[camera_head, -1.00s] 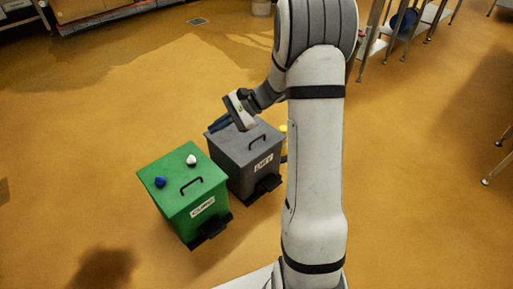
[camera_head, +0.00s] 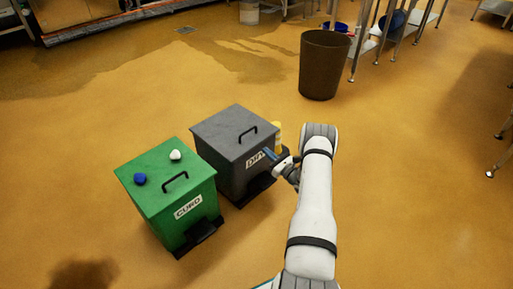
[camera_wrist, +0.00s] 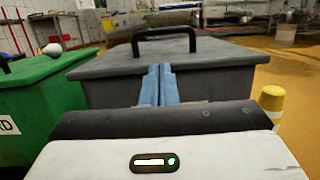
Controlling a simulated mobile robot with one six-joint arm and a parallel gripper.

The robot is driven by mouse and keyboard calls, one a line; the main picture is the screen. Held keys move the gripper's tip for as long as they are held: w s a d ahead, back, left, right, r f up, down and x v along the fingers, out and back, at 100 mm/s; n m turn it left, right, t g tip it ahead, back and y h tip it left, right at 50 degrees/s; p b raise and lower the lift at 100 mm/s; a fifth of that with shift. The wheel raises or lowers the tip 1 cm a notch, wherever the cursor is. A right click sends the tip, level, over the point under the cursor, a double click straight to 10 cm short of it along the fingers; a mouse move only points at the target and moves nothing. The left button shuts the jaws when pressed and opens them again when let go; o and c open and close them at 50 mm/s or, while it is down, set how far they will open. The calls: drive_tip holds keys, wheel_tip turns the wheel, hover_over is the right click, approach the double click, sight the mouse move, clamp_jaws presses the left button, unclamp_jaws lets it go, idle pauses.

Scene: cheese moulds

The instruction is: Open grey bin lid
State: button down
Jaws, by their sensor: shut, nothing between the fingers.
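The grey bin (camera_head: 236,150) stands beside the green bin, with its flat lid (camera_head: 222,128) down and a black handle (camera_head: 248,134) on top. In the wrist view the lid's front edge (camera_wrist: 215,63) runs across just beyond my fingers, with the handle (camera_wrist: 165,38) above it. My gripper (camera_head: 268,153) is at the upper front of the grey bin, by its white label. Its blue fingers (camera_wrist: 158,84) are together and empty, pointing at the bin's front near the lid rim. I cannot tell whether they touch it. A dark pedal (camera_head: 250,190) shows low at the front.
The green bin (camera_head: 180,195) stands close on the left, with a blue object (camera_head: 140,179) and a white object (camera_head: 175,155) on its lid. A yellow object (camera_wrist: 272,102) stands right of the grey bin. A brown tub (camera_head: 324,65) stands farther back. The floor on the left is clear.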

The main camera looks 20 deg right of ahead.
sight(253, 142)
drive_tip(key=b+x, duration=0.2)
drive_tip(key=x, duration=0.6)
drive_tip(key=shift+w+a+b, duration=0.1)
drive_tip(key=shift+a+b, duration=0.05)
drive_tip(key=shift+b, duration=0.2)
drive_tip(key=shift+w+a+r, duration=0.2)
drive_tip(key=shift+w+r, duration=0.05)
drive_tip(key=shift+w, duration=0.4)
